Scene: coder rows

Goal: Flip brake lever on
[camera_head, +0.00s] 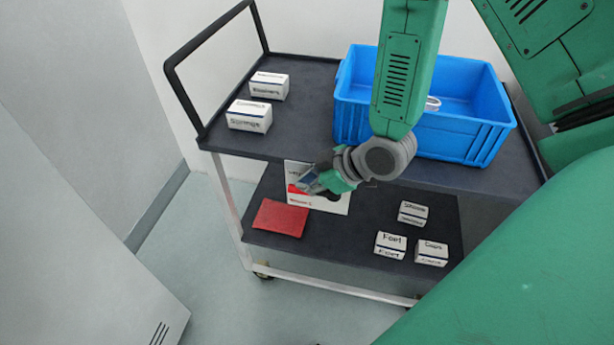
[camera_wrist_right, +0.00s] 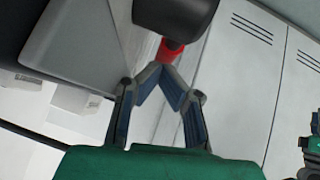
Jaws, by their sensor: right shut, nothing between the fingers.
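A red piece (camera_wrist_right: 171,52) with a dark rounded block (camera_wrist_right: 174,14) above it shows in the right wrist view, just beyond my fingertips; it may be the brake lever. I cannot tell its position or whether the fingers touch it. My right gripper (camera_wrist_right: 161,72) is shut and empty, its blue-grey fingers bent to meet at the tips. The gripper and wrist hide part of that area. My left gripper is not in view.
The dark cart (camera_head: 300,110) carries a blue bin (camera_head: 440,135) and two white boxes (camera_head: 250,116) on top. Its lower shelf holds a red flat packet (camera_head: 280,217) and several small white boxes (camera_head: 391,245). A grey cabinet (camera_head: 75,200) stands left, with floor between.

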